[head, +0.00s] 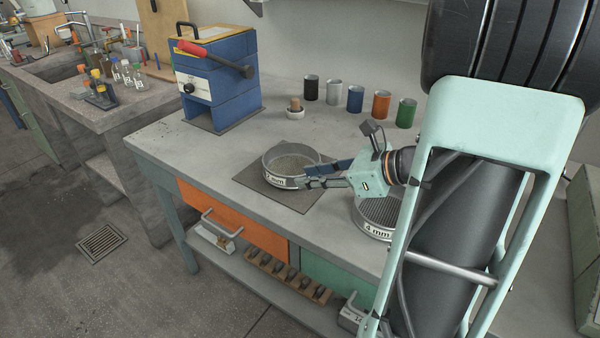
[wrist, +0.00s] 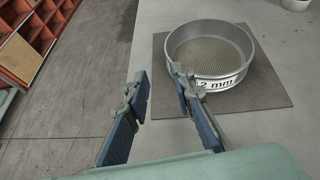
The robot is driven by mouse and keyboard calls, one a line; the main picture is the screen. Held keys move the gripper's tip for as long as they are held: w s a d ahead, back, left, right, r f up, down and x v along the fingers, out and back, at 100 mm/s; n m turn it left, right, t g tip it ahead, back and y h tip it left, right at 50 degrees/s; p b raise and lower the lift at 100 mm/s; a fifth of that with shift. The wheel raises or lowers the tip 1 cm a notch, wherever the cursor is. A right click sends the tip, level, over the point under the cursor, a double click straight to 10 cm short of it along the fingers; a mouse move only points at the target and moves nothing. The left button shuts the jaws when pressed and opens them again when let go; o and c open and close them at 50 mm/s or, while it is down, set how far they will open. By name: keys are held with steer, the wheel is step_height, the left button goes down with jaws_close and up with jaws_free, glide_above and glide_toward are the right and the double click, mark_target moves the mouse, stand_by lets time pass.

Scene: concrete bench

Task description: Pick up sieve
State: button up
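A round metal sieve (head: 292,164) with a mesh bottom and a "2 mm" label stands upright on a dark square mat (head: 250,178) on the bench. It also shows in the wrist view (wrist: 212,50). My gripper (head: 308,177) is at the sieve's right side in the head view, with its fingers apart. In the wrist view my gripper (wrist: 158,76) is open and empty, and its right finger overlaps the sieve's near-left wall. I cannot tell whether that finger touches it. A second sieve (head: 376,218), labelled "4 mm", is partly hidden behind my arm.
A blue box-shaped machine (head: 215,78) with a red-handled lever stands at the bench's back left. The bench left of the mat is clear.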

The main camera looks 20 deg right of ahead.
mark_target(280, 172)
steer(key=shift+w+d+r+m+t, duration=0.2)
steer(key=shift+d+m+t, duration=0.2)
steer(key=shift+d+m, duration=0.15)
steer(key=shift+m, duration=0.25)
steer(key=b+x, duration=0.1)
steer(key=x, duration=0.4)
steer(key=shift+w+a+r, duration=0.1)
steer(key=shift+w, duration=0.15)
steer(key=b+x, duration=0.2)
steer(key=x, duration=0.2)
steer(key=shift+a+f, duration=0.2)
steer(key=shift+f, duration=0.1)
steer(key=shift+w+a+f, duration=0.1)
steer(key=shift+w+a, duration=0.15)
steer(key=shift+w, duration=0.1)
jaws_close()
